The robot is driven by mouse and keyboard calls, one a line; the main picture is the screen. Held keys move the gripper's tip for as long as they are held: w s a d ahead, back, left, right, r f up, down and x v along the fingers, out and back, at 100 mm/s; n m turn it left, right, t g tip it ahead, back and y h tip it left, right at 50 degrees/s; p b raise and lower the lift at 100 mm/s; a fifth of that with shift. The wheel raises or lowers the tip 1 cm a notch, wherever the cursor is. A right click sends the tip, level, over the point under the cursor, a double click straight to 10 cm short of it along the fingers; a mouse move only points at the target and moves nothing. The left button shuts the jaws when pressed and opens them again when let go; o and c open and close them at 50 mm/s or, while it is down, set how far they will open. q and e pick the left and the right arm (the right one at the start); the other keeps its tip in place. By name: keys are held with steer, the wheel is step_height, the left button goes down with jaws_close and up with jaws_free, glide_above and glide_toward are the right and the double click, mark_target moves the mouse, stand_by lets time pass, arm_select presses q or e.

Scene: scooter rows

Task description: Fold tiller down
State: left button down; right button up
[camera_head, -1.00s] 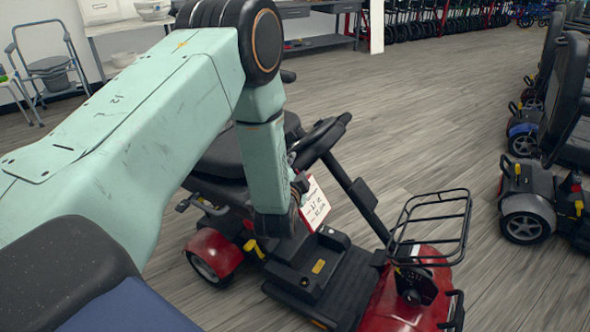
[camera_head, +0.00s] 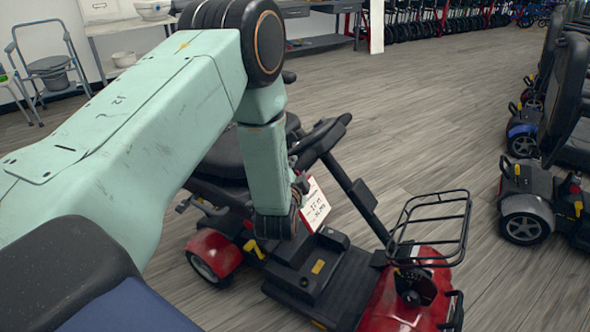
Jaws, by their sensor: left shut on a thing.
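A red and black mobility scooter (camera_head: 340,285) stands on the floor in front of me. Its tiller (camera_head: 357,193) is a black post that slants up and left from the red front to a handlebar head (camera_head: 320,142) near the seat. My left arm reaches down from the left to the tiller head. My left gripper (camera_head: 299,184) is mostly hidden behind its own wrist. It is shut at the left side of the tiller head; the exact grip point is hidden. A white and red price tag (camera_head: 315,207) hangs beside it. My right gripper is out of view.
A black wire basket (camera_head: 432,228) stands over the scooter's front, and its black seat (camera_head: 222,155) is behind my arm. Other scooters (camera_head: 535,205) line the right edge. A commode chair (camera_head: 52,72) stands far left. The wood floor beyond is clear.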

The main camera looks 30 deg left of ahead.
mark_target(305, 161)
arm_select(q)
steer(key=shift+w+d+r+p, duration=0.1)
steer(key=shift+d+r+p, duration=0.2)
steer(key=shift+r, duration=0.15)
steer(key=shift+d+r+m+p, duration=0.3)
steer(key=shift+d+r+p, duration=0.25)
steer(key=shift+d, duration=0.2)
steer(key=shift+d+r, duration=0.1)
steer(key=shift+d, duration=0.1)
steer(key=shift+a, duration=0.1)
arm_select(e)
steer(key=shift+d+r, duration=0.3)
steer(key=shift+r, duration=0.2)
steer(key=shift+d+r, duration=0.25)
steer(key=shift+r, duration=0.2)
arm_select(q)
steer(key=c, duration=1.4)
jaws_free()
steer(key=shift+a+f, duration=0.1)
steer(key=shift+f, duration=0.1)
steer(key=o, duration=0.4)
steer(key=shift+c, duration=0.2)
